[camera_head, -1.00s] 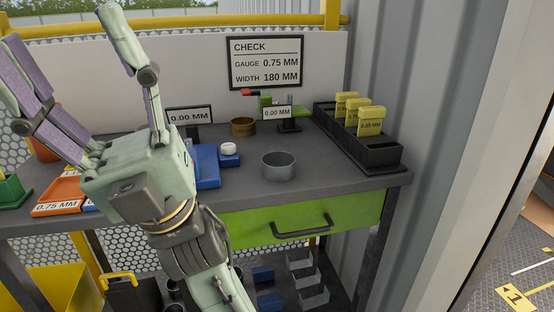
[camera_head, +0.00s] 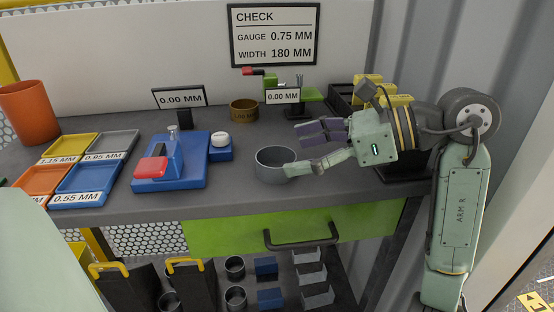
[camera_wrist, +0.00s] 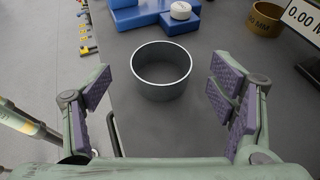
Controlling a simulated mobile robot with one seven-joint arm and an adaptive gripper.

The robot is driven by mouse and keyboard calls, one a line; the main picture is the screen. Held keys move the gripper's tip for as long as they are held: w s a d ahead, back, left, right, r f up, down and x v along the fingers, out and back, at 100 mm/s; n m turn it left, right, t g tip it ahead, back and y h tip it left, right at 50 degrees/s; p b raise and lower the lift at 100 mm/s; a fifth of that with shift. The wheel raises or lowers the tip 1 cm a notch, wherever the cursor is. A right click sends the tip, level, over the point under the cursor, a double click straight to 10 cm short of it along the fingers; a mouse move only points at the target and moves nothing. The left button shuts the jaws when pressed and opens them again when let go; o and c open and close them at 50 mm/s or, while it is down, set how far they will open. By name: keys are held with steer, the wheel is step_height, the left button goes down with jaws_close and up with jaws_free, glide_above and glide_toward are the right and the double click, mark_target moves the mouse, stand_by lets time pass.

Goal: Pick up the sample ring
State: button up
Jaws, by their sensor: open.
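The grey metal ring (camera_head: 268,170), open at the top, stands upright on the dark bench top near its front edge. In the wrist view the ring (camera_wrist: 161,88) lies ahead, between the lines of the two fingers. My gripper (camera_head: 298,150) comes in from the right, and its fingers are spread and empty. In the head view the nearer fingertip overlaps the ring's right side; I cannot tell whether it touches. A brass ring (camera_head: 244,111) with a marking that looks like 1.00 MM stands farther back.
A blue gauge device (camera_head: 185,175) stands left of the grey ring, with a white round piece (camera_head: 220,139) beside it. A green-and-red gauge (camera_head: 308,94) with a display stands behind. Coloured trays (camera_head: 88,184) are at left. A green drawer (camera_head: 218,237) is below the bench top.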

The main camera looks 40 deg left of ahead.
mark_target(276, 157)
steer(key=p+x, duration=0.1)
steer(key=x, duration=0.4)
steer(key=shift+a+f, duration=0.1)
steer(key=shift+f, duration=0.15)
steer(key=c, duration=1.2)
